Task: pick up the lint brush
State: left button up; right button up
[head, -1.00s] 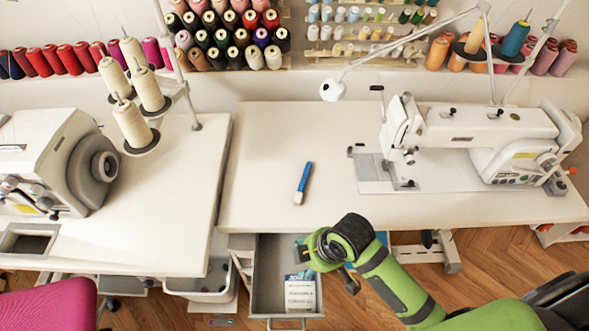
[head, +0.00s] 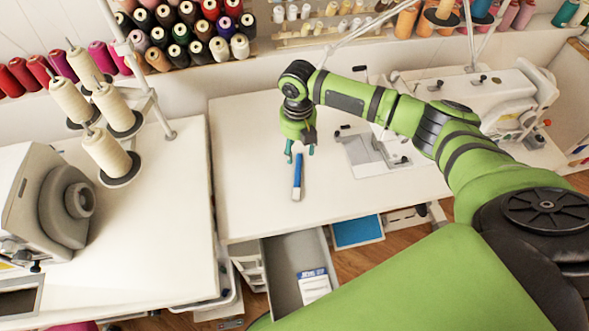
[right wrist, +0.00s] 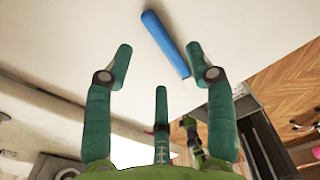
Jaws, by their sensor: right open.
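The lint brush (head: 297,180) has a blue handle and a pale end. It lies on the white sewing table (head: 240,190), its pale end toward the front edge. My right gripper (head: 300,155) is at the brush's far end in the head view, its fingers spread and pointing down. In the right wrist view the blue brush (right wrist: 165,43) lies beyond the fingertips of the open right gripper (right wrist: 158,58), with nothing held between them. I cannot tell the exact height of the fingers above the table. My left gripper is not in view.
A sewing machine (head: 490,95) stands right, partly behind my arm. An open drawer (head: 285,270) holding a white-and-blue packet (head: 313,284) juts out below the front edge. Thread cones (head: 105,150) and another machine (head: 50,205) stand left. The table around the brush is clear.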

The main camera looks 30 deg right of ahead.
aim_at(297, 164)
notch_tip(297, 164, down, 6)
jog(key=shift+s+a+r+p, duration=0.1)
jog(key=shift+a+p, duration=0.05)
jog(key=shift+p, duration=0.5)
jog(key=c, duration=0.9)
